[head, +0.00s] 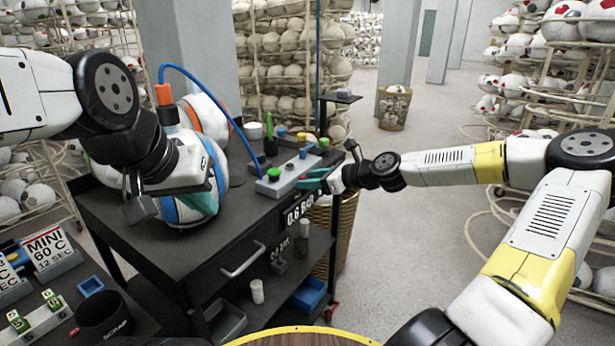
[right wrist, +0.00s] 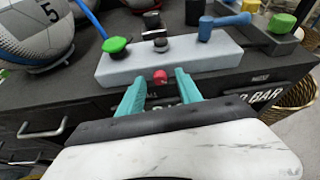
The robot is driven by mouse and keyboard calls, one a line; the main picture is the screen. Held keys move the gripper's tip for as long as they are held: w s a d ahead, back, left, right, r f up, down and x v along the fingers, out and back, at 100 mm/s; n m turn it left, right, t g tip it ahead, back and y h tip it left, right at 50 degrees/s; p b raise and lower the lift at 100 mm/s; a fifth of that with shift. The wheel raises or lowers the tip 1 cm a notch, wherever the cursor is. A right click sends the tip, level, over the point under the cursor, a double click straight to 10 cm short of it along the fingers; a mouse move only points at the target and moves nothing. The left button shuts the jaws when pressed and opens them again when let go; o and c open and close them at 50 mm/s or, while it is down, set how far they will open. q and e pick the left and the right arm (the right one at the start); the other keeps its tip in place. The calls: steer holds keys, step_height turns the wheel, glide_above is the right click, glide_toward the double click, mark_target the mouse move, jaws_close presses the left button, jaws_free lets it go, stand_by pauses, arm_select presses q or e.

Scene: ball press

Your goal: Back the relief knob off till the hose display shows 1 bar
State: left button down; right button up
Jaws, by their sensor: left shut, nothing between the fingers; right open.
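A pale grey valve block (head: 283,183) sits on the black cart's top. In the right wrist view it carries a green knob (right wrist: 115,44), a black knob (right wrist: 160,44), a blue lever (right wrist: 224,24) and a small red knob (right wrist: 160,76) on its near side. I cannot tell which is named the relief knob. My right gripper (head: 312,179) is open, its teal fingers either side of the red knob, apparently without gripping it. The display (head: 303,207) on the cart's edge appears to read 0.6 BAR. My left gripper (head: 204,204) is shut and empty beside the ball (head: 215,170).
A blue hose (head: 212,95) arches over the cart (head: 160,245). A grey holder with a green block (right wrist: 282,23) stands right of the valve block. A wicker basket (head: 345,230) is beside the cart. Racks of balls stand around; the floor at right is open.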

steer(key=shift+c, duration=0.2)
jaws_close()
steer(key=shift+n+t+h, duration=0.3)
steer(key=shift+n, duration=0.2)
steer(key=shift+o, duration=0.2)
jaws_free()
steer(key=v, duration=0.7)
steer(key=shift+s+d+r, duration=0.2)
steer(key=shift+s+d, duration=0.05)
